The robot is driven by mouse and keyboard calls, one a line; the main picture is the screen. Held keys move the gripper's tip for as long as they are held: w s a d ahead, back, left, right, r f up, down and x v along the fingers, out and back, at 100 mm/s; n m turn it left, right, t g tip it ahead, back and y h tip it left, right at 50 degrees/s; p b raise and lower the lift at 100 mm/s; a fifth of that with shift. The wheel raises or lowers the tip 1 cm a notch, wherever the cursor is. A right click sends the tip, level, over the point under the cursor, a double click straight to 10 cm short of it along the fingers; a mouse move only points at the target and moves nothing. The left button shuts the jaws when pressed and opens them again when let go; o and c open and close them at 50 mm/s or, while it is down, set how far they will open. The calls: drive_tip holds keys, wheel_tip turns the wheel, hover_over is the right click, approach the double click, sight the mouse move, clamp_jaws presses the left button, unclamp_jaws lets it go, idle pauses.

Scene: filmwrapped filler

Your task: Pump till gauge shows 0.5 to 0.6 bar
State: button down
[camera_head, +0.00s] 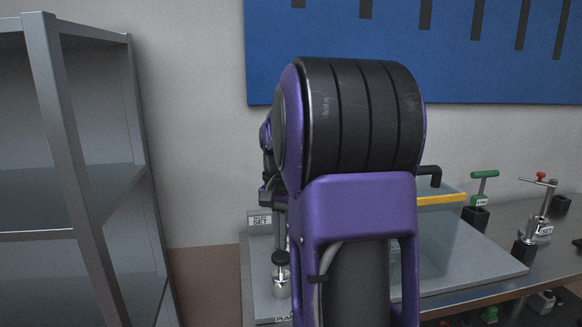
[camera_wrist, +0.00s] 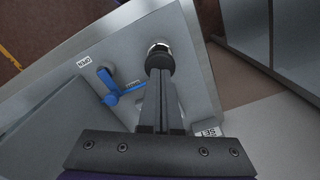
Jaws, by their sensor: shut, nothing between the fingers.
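In the wrist view, my gripper (camera_wrist: 157,82) is shut and empty, its two dark fingers side by side. Its tips overlap a round black knob (camera_wrist: 160,62) with a bright metal ring; I cannot tell whether they touch. In the head view, a black knob (camera_head: 281,258) sits above a metal body (camera_head: 281,284) on a grey base plate (camera_head: 490,262), left of my purple arm. A blue lever (camera_wrist: 121,94) lies on the plate beside the knob in the wrist view. No gauge face is readable in either view, and my arm hides much of the plate.
A clear box with a yellow strip (camera_head: 441,199) stands right of my arm. A green-handled tool (camera_head: 483,190) and a red-knobbed device (camera_head: 540,215) stand farther right on the bench. A grey shelf (camera_head: 70,150) is at left.

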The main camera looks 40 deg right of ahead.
sight(281, 255)
idle(0.3)
idle(1.3)
drive_tip(key=shift+f, duration=0.1)
drive_tip(key=shift+f+b, duration=1.35)
drive_tip(key=shift+f, duration=0.85)
drive_tip(key=shift+r+p, duration=1.4)
drive_tip(key=shift+r, duration=0.95)
drive_tip(key=shift+s, duration=0.1)
